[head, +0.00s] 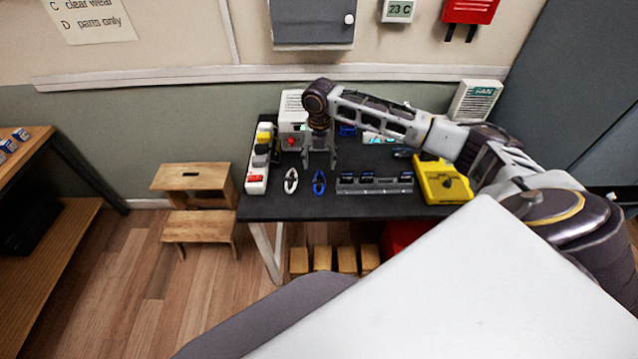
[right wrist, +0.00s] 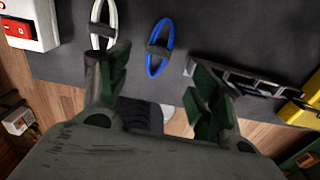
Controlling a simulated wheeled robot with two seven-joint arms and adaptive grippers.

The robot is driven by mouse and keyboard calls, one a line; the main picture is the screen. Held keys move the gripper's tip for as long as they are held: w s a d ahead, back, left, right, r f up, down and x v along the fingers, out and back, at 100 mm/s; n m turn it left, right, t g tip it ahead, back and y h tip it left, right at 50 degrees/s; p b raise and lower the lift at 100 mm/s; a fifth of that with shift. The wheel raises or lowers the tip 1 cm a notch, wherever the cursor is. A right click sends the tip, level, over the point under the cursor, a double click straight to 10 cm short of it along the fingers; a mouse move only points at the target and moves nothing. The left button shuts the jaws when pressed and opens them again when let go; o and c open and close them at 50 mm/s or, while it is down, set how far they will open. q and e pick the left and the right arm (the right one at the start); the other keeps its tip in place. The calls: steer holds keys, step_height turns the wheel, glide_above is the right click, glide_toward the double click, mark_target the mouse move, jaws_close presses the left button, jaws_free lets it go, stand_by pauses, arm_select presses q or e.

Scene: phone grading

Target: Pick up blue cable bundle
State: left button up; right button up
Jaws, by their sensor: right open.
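The blue cable bundle (head: 319,182) lies on the black table near its front edge, an oval loop with a dark band around its middle. It also shows in the right wrist view (right wrist: 167,45), lying between and beyond the two fingertips. My right gripper (head: 320,163) points down just behind the blue bundle in the head view, fingers apart. In the right wrist view the gripper (right wrist: 158,68) is open with nothing between its fingers. My left gripper is in neither view.
A white cable bundle (head: 291,180) lies left of the blue one. A grey rack (head: 375,188) with dark devices stands close on the right, then a yellow case (head: 430,180). A white strip with plugs (head: 255,185) lines the table's left edge.

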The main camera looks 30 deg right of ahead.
glide_above(319, 181)
steer(key=shift+w+d+f, duration=0.1)
steer(key=shift+d+f, duration=0.05)
steer(key=shift+f, duration=2.1)
steer(key=shift+f+p, duration=0.35)
steer(key=shift+f, duration=2.25)
steer(key=c, duration=1.1)
steer(key=shift+o, duration=0.2)
steer(key=shift+r, duration=0.1)
step_height(319, 181, up, 10)
